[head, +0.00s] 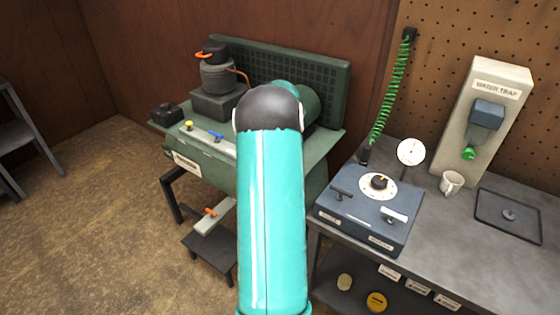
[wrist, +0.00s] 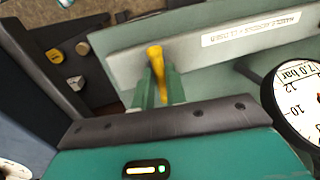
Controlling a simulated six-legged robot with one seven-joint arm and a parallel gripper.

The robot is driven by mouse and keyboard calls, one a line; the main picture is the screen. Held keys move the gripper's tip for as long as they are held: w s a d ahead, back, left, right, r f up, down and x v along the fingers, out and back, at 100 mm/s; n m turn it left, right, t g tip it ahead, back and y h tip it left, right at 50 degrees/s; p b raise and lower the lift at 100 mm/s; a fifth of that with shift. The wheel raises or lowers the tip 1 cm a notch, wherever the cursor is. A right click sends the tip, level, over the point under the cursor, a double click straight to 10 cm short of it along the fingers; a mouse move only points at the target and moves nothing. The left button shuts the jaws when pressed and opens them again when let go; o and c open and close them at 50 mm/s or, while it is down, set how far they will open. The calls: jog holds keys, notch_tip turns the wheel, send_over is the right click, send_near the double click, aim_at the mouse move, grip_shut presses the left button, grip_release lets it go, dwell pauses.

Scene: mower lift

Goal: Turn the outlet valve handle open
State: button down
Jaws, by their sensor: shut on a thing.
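A yellow handle (wrist: 156,62) stands out from a pale grey-green panel in the wrist view. It looks like the outlet valve handle. My gripper (wrist: 158,80) has its two green fingers shut on it, one on each side. A white label strip (wrist: 250,28) with small, hard-to-read print sits on the panel to the right of the handle. In the head view my own teal arm hides my gripper and the handle.
A round white gauge (wrist: 298,102) marked in bar is close on the right in the wrist view. Several round knobs (wrist: 55,56) lie on a dark surface at left.

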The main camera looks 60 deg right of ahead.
jog(key=c, duration=1.4)
grip_release()
jog(key=shift+c, duration=0.2)
notch_tip(320, 180, up, 14)
jog(key=s, duration=0.2)
jog(key=shift+s+a+f, duration=0.15)
jog(key=shift+s+f, duration=0.05)
jog(key=shift+s, duration=0.1)
